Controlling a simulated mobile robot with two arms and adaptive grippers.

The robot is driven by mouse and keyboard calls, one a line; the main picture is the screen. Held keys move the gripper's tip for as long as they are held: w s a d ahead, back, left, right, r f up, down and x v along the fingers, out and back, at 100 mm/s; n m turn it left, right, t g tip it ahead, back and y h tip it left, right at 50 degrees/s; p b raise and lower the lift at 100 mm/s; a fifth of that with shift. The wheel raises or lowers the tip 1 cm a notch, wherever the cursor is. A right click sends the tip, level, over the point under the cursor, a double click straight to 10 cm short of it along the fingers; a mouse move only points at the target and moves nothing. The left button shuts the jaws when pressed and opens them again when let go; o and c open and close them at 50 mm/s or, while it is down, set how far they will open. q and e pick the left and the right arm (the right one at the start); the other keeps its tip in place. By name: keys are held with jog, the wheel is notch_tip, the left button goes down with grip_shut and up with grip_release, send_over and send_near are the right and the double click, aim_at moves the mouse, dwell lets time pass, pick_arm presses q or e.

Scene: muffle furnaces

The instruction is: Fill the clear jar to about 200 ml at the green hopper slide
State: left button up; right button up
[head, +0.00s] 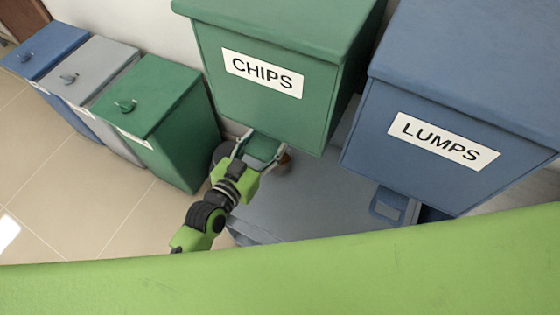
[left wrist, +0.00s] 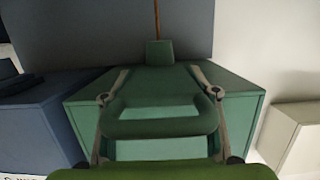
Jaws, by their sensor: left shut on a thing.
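The green hopper (head: 265,95), labelled CHIPS, hangs above a grey bench. Its green slide (head: 263,147) sticks out at the bottom front, with a looped handle (left wrist: 155,128) in the left wrist view. My left gripper (head: 259,141) is shut on this slide, one finger on each side. The left wrist view seems upside down. There a thin brown stream (left wrist: 157,18) runs from a small green spout (left wrist: 160,53) under the hopper. A small brownish patch (head: 285,161) shows beside the gripper; I cannot tell if it is the clear jar. No fill level shows. My right gripper is out of view.
The grey bench (head: 320,195) is bare in front. Blue, grey and green lidded bins (head: 165,120) stand on the tiled floor at left.

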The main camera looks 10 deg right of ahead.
aim_at(268, 137)
pick_arm(q)
jog(key=shift+w, duration=0.1)
dwell(0.6)
jog(key=shift+r+x, duration=0.15)
jog(key=shift+x, duration=0.6)
jog(key=shift+r+x, duration=0.15)
jog(key=shift+x, duration=0.6)
jog(key=shift+r, duration=0.1)
jog(key=o, duration=1.3)
jog(key=shift+w+d, duration=0.1)
jog(key=shift+c, duration=0.2)
jog(key=v, duration=1.2)
